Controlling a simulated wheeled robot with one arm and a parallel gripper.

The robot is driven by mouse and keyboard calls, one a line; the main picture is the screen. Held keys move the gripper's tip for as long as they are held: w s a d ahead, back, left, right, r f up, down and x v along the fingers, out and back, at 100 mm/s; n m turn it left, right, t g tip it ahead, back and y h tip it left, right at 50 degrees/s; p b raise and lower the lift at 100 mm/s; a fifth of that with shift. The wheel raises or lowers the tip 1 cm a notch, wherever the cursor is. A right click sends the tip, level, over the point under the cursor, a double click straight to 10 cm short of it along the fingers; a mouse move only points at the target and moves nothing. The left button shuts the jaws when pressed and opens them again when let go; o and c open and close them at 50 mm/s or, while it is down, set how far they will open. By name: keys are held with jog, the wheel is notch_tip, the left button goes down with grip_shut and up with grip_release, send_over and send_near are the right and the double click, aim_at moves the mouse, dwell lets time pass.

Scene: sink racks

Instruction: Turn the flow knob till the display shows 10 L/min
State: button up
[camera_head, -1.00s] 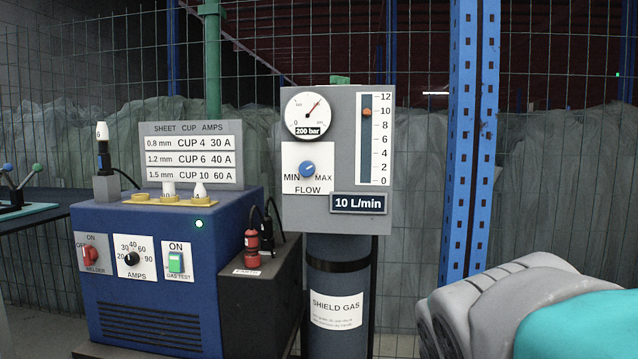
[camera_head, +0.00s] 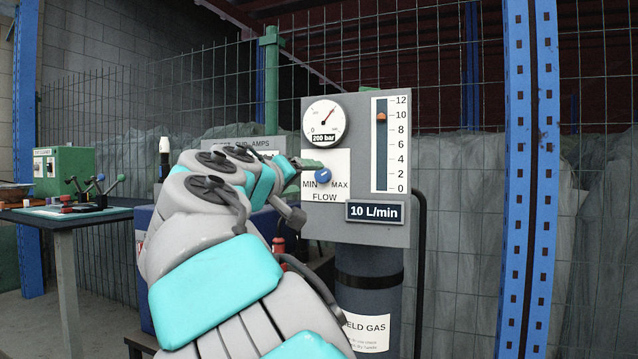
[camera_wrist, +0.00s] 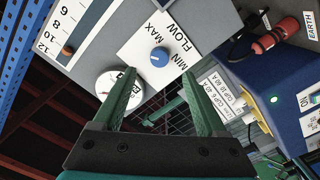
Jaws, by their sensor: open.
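The blue flow knob (camera_head: 323,175) sits on the grey panel (camera_head: 350,232), between the MIN and MAX marks. It also shows in the wrist view (camera_wrist: 160,57). The display (camera_head: 375,212) reads 10 L/min. The flow tube's orange float (camera_head: 381,116) stands a little below the 10 mark. My gripper (camera_wrist: 160,85) is open in the wrist view, with its two green fingers apart and nothing between them. The knob appears beyond the fingertips, apart from them. In the head view my arm reaches in from below, with the gripper just left of the knob.
A pressure gauge (camera_head: 325,122) marked 200 bar is above the knob. The shield gas cylinder (camera_head: 370,293) stands below the panel. A blue welder (camera_wrist: 285,95) is close by, mostly hidden by my arm in the head view. A blue post (camera_head: 530,180) stands at right.

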aim_at(321, 176)
jog(key=shift+x, duration=3.9)
jog(key=shift+a, duration=0.1)
grip_shut()
